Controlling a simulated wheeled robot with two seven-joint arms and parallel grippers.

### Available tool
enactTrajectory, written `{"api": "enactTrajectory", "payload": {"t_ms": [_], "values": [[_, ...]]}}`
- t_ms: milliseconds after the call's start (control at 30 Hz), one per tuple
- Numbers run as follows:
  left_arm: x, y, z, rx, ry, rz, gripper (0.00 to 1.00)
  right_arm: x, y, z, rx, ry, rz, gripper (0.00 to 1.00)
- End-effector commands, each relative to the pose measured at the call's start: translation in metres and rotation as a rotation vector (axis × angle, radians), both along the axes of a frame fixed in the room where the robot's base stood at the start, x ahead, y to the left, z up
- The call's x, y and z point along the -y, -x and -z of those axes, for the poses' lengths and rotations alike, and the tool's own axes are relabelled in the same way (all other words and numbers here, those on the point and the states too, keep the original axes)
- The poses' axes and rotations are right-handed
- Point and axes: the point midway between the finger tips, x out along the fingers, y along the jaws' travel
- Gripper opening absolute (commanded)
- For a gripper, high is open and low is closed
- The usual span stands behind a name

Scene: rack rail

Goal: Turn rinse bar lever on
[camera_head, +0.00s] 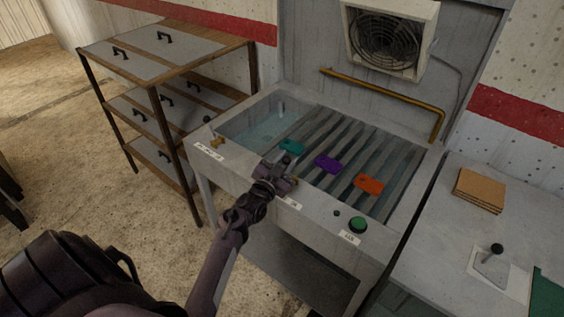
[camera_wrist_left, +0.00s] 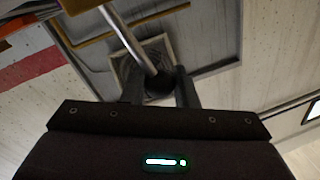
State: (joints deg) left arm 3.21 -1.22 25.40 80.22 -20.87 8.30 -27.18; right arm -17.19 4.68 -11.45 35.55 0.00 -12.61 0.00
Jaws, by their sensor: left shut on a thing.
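My left gripper (camera_head: 283,170) is at the front edge of the wash station, above a small white label (camera_head: 290,203) whose text I cannot read. In the left wrist view the two dark fingers (camera_wrist_left: 160,80) stand on either side of the dark round knob of a lever (camera_wrist_left: 157,86). The lever's pale metal rod runs from the knob to the upper left of that view. The gripper is shut on this knob. In the head view the gripper hides most of the lever. My right gripper is not in view.
A brass pipe (camera_head: 385,93) runs along the station's back. Teal (camera_head: 291,147), purple (camera_head: 328,163) and orange (camera_head: 369,185) pieces lie on the slats. A green button (camera_head: 358,225) is at the front right. A drawer rack (camera_head: 168,58) stands left, a counter (camera_head: 428,255) right.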

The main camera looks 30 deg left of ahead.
Motion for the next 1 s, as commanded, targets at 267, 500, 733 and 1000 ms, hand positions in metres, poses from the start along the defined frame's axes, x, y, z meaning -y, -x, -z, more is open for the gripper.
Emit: {"api": "enactTrajectory", "payload": {"t_ms": [267, 500, 733, 1000], "values": [[0.024, 0.002, 0.002, 0.02, -0.255, 0.005, 0.0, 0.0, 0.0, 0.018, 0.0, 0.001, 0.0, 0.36], [0.041, 0.004, 0.004, 0.035, -0.445, 0.004, 0.0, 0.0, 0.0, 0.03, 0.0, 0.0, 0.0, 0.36], [0.052, 0.004, 0.007, 0.045, -0.569, 0.003, 0.0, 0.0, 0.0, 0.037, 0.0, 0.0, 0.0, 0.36], [0.058, 0.005, 0.008, 0.05, -0.638, 0.002, 0.0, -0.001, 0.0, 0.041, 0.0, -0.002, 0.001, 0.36]]}}
